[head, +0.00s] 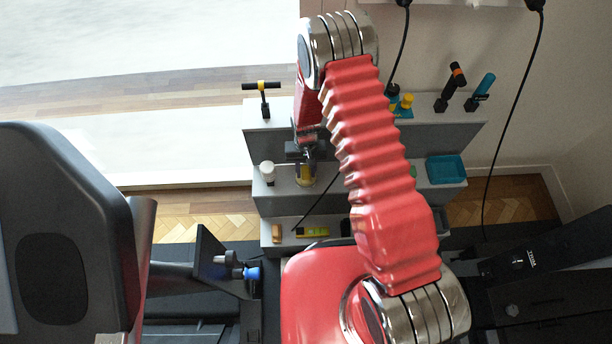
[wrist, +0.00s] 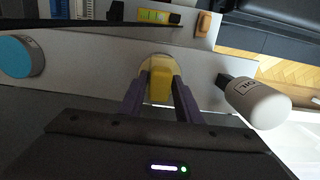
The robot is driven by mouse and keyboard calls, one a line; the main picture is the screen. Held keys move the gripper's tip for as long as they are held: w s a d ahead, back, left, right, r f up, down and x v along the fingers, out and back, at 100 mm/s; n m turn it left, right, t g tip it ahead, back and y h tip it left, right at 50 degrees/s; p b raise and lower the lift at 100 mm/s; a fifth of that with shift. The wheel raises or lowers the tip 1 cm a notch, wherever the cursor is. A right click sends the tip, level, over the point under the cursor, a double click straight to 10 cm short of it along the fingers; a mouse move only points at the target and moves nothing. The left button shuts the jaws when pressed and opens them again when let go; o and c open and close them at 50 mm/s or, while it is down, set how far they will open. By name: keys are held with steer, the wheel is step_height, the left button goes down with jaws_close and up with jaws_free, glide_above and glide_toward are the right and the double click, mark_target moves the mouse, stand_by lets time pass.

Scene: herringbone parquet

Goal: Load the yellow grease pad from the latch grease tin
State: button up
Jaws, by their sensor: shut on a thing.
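My gripper (wrist: 160,88) is shut on the yellow grease pad (wrist: 161,82), a small yellow block between its two dark fingers in the wrist view. A round tin with a pale yellow rim (wrist: 147,63) is right behind the pad, on the grey shelf. I cannot tell whether the pad touches the tin or its contents. In the head view my gripper (head: 304,153) points down at the middle shelf, over a yellowish round thing (head: 305,176) that is likely the tin. My red arm hides part of the shelves there.
A white bottle (wrist: 258,104) stands close to the right of my gripper in the wrist view; a blue round thing (wrist: 20,56) is at left. A yellow-green level (head: 312,232) and a wooden block (head: 277,234) lie on the lowest shelf. A teal tray (head: 446,169) is at right.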

steer(key=shift+r, duration=3.5)
